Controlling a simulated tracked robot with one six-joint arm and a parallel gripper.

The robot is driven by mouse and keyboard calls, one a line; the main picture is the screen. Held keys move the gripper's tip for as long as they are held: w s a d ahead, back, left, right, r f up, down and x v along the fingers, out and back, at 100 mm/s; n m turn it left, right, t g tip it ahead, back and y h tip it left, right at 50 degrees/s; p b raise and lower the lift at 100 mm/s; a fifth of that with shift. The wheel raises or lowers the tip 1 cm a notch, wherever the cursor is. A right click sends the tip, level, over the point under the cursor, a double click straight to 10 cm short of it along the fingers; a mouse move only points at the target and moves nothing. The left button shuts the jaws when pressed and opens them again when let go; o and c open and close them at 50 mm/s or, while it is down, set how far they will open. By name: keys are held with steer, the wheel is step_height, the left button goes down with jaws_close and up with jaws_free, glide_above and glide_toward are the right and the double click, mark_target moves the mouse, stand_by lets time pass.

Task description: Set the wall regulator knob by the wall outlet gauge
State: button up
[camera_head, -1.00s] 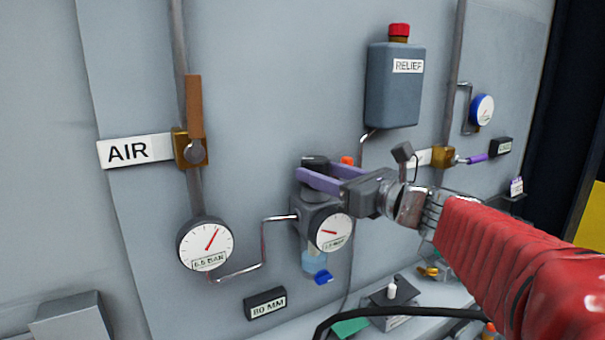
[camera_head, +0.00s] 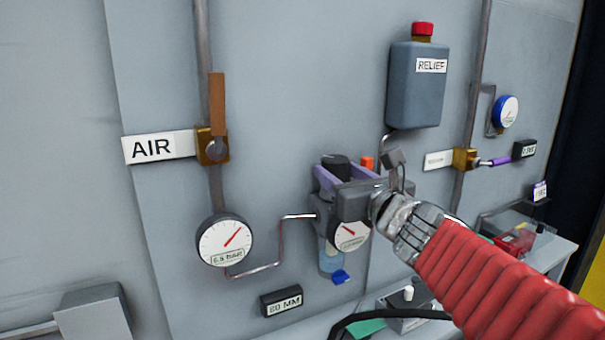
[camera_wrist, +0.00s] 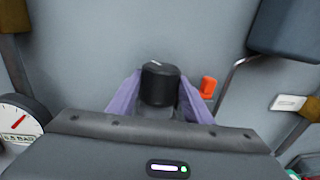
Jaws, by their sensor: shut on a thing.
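The black regulator knob (camera_head: 335,165) sits on top of the grey regulator body on the wall. In the wrist view the knob (camera_wrist: 160,84) stands between the two purple fingers of my gripper (camera_wrist: 158,95), which is shut on it. My gripper (camera_head: 340,178) also shows in the head view, reaching in from the right. The outlet gauge (camera_head: 349,236) is on the front of the regulator, with a white dial and red needle; my gripper partly covers its upper right edge.
A larger gauge (camera_head: 225,242) hangs left, joined by a thin pipe. The brown-handled AIR valve (camera_head: 217,105) is above it. An orange part (camera_head: 367,163) stands close right of the knob. The RELIEF tank (camera_head: 416,85) hangs above right. An 80 MM block (camera_head: 282,301) is below.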

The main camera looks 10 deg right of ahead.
steer(key=shift+a+r+m+h, duration=0.1)
steer(key=shift+r+m+h, duration=0.1)
steer(key=shift+m+h, duration=0.6)
stand_by(0.4)
steer(key=o, duration=0.8)
steer(key=shift+f, duration=0.1)
steer(key=shift+s, duration=0.1)
steer(key=shift+s+d, duration=0.25)
steer(key=shift+s, duration=2)
steer(key=shift+s+d, duration=0.2)
steer(key=shift+s, duration=2.1)
steer(key=shift+s+d, duration=0.25)
steer(key=shift+s, duration=2)
